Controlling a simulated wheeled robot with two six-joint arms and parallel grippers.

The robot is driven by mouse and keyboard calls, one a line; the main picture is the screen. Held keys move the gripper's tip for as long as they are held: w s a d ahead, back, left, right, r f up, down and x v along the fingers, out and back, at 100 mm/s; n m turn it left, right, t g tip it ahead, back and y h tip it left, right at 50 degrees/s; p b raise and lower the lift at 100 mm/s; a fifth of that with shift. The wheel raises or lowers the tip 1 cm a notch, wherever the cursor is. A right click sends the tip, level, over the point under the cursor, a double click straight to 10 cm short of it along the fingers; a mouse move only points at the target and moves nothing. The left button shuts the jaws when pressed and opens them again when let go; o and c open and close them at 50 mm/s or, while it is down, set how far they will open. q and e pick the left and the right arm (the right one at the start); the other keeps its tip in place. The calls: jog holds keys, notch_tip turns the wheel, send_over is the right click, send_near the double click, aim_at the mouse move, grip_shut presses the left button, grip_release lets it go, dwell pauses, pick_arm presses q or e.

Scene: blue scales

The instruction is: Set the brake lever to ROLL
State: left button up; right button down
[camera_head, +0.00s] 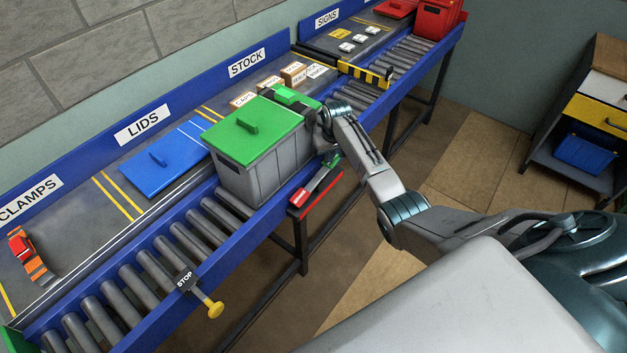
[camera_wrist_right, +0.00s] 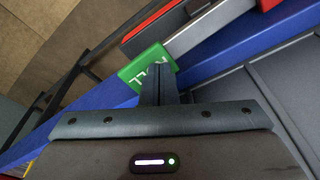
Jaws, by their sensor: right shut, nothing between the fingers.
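The brake lever unit (camera_head: 318,185) is mounted on the front side of the conveyor, just right of the grey crate. It has a green end plate reading ROLL, a grey bar, and red at the near end and along its outer side. In the right wrist view the green ROLL plate (camera_wrist_right: 140,70), grey bar (camera_wrist_right: 208,30) and red strip (camera_wrist_right: 150,22) show. My right gripper (camera_head: 328,150) is over the green end; in its wrist view the shut, empty fingertips (camera_wrist_right: 157,70) overlap the ROLL plate. Whether they touch it is unclear. My left gripper is out of view.
A grey crate with a green lid (camera_head: 250,135) stands on the rollers beside my right gripper. A blue lid (camera_head: 160,170), small boxes (camera_head: 270,83) and an orange clamp (camera_head: 30,255) lie on the back shelf. A yellow STOP knob (camera_head: 215,309) sticks out at the front.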

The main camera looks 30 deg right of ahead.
jog(key=shift+f+b, duration=0.4)
jog(key=shift+f, duration=0.45)
jog(key=shift+r, duration=0.1)
notch_tip(320, 180, up, 7)
jog(key=p, duration=0.7)
jog(key=shift+p, duration=0.35)
dwell(0.3)
